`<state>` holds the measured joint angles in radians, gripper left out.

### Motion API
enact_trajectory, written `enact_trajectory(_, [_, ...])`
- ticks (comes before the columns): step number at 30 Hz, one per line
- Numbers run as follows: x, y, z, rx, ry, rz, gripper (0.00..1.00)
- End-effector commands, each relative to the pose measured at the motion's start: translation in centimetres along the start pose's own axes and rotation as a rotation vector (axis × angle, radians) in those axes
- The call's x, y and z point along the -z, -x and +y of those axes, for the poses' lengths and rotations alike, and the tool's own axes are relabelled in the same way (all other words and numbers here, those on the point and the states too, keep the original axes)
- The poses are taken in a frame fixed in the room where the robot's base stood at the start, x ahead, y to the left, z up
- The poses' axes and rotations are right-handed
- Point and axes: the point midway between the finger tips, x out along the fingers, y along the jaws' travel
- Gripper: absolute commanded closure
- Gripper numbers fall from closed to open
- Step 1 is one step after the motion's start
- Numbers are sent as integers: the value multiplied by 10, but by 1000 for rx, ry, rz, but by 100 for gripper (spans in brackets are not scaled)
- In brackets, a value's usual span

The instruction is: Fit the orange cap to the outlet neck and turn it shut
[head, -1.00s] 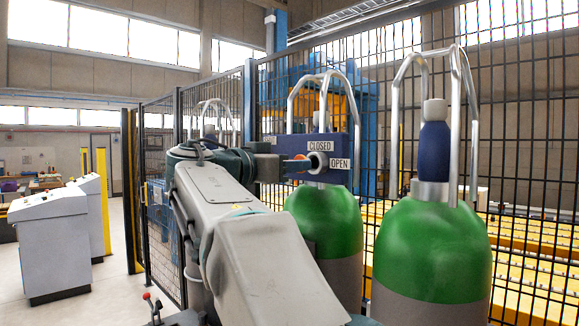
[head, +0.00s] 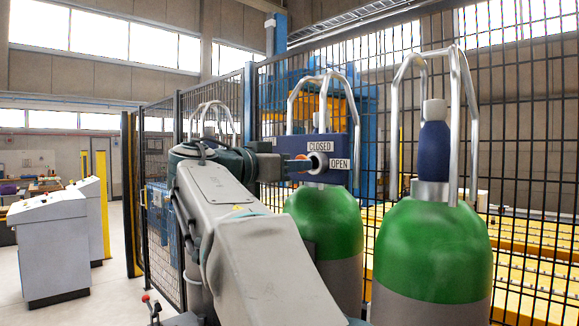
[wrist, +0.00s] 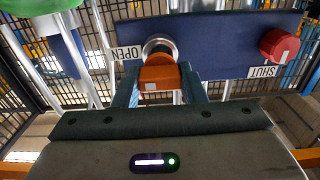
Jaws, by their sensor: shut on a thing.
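My gripper (wrist: 160,88) is shut on the orange cap (wrist: 158,78), one finger on each side of it. The cap has a pale square mark on its near face. The silver outlet neck (wrist: 160,48) sticks out of a dark blue valve block (wrist: 225,40), just beyond the cap and roughly in line with it. I cannot tell whether cap and neck touch. In the head view my gripper (head: 291,166) and the orange cap (head: 301,157) are at the left of the neck (head: 318,161), largely hidden by my arm.
A red knob (wrist: 279,45) sits on the block beside a SHUT label (wrist: 267,71); an OPEN label (wrist: 127,53) is by the neck. Green-topped cylinders (head: 430,245) with metal guard hoops stand close by. A black mesh fence (head: 530,150) runs behind them. Grey consoles (head: 50,245) stand left.

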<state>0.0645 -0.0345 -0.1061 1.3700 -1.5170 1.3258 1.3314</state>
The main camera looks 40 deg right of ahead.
Motion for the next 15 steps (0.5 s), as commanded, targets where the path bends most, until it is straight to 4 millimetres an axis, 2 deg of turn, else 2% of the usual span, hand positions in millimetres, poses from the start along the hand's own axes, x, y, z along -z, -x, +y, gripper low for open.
enact_trajectory(15, [0,-16,0,0,0,0,100])
